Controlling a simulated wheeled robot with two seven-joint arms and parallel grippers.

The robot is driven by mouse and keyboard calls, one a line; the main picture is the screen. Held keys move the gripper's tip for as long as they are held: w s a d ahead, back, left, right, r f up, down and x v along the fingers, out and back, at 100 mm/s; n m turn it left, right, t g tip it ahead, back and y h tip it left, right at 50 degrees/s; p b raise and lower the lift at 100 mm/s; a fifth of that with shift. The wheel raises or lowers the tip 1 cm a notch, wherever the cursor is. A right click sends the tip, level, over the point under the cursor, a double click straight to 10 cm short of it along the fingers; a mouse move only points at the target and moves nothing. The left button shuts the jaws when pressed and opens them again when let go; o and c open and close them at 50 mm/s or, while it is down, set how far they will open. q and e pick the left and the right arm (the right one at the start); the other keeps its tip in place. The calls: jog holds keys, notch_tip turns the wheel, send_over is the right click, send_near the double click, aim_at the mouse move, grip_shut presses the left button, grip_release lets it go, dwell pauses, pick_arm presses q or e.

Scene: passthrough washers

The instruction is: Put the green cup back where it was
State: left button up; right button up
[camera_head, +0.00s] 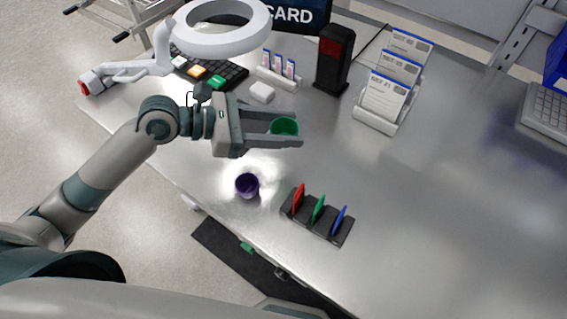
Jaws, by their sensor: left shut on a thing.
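The green cup (284,127) is between the two fingers of my left gripper (286,128). The gripper is shut on it, over the middle-left part of the metal table, and the fingers hide parts of its sides. I cannot tell whether its base touches the table. A purple cup (247,185) stands upright on the table in front of the gripper, apart from it. My right gripper is not in view.
A black holder (318,227) with red, green and blue cards stands near the front edge. Behind are a ring lamp (221,27), a keypad (211,72), a small white block (262,92), a dark red-windowed device (333,60) and a document rack (385,100).

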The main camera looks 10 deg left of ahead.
pick_arm(q)
jog(key=s+d+r+m+g, duration=0.1)
jog(key=s+d, duration=0.1)
jog(key=d, duration=0.4)
jog(key=s+d+r+m+g+h, duration=0.1)
jog(key=s+d+m+g, duration=0.1)
jog(key=d, duration=0.4)
jog(key=shift+g, duration=0.3)
jog(key=w+a+f, duration=0.1)
jog(key=a+f, duration=0.1)
jog(key=a, duration=0.1)
jog(key=a+f, duration=0.2)
jog(key=a, duration=0.2)
jog(key=w+a+f, duration=0.1)
jog(key=a+f, duration=0.2)
jog(key=a, duration=0.1)
jog(key=shift+w+a+b, duration=0.2)
jog(key=shift+w+b, duration=0.1)
jog(key=shift+f, duration=0.1)
jog(key=shift+f+p, duration=0.3)
jog(key=shift+f, duration=1.6)
jog(key=shift+f, duration=0.1)
